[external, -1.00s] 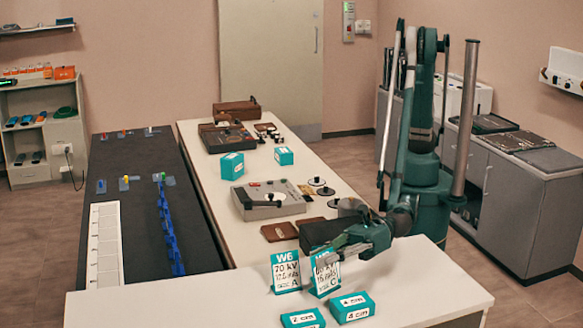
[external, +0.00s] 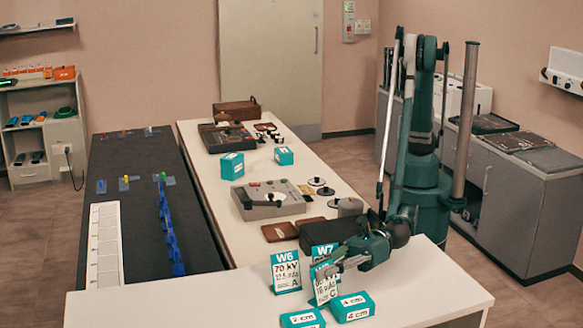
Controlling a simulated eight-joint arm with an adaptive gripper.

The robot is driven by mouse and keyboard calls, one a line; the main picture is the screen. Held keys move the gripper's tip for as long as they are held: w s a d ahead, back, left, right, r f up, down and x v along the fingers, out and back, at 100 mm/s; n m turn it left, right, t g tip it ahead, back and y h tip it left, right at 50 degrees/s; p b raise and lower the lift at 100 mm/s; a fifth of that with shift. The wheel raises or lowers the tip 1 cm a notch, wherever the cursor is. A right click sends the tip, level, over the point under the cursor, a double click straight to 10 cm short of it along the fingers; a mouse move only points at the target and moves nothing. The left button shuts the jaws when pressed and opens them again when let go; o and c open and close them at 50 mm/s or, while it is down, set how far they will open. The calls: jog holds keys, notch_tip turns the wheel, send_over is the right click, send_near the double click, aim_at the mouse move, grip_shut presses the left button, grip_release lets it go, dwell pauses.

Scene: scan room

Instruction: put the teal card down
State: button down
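The teal card (external: 325,292), white-fronted with handwriting and a letter C, is upright and slightly tilted near the front of the white table. My gripper (external: 324,269) comes from the right and is shut on its upper part, hiding its header. The card's lower edge is at or close to the tabletop; I cannot tell whether it touches. A similar card marked W7 (external: 323,250) shows just behind it, mostly covered. A card marked W6 (external: 286,272) stands to the left.
Two teal blocks (external: 351,307) (external: 302,318), labelled 4 cm and 2 cm, lie in front of the card. A dark box (external: 322,233) sits behind the cards. The table (external: 180,305) is clear to the left and right.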

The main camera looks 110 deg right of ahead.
jog(key=shift+f, duration=0.15)
jog(key=c, duration=2.7)
grip_release()
jog(key=shift+r, duration=0.2)
jog(key=p+v, duration=0.1)
jog(key=v, duration=1.1)
jog(key=shift+c, duration=1.3)
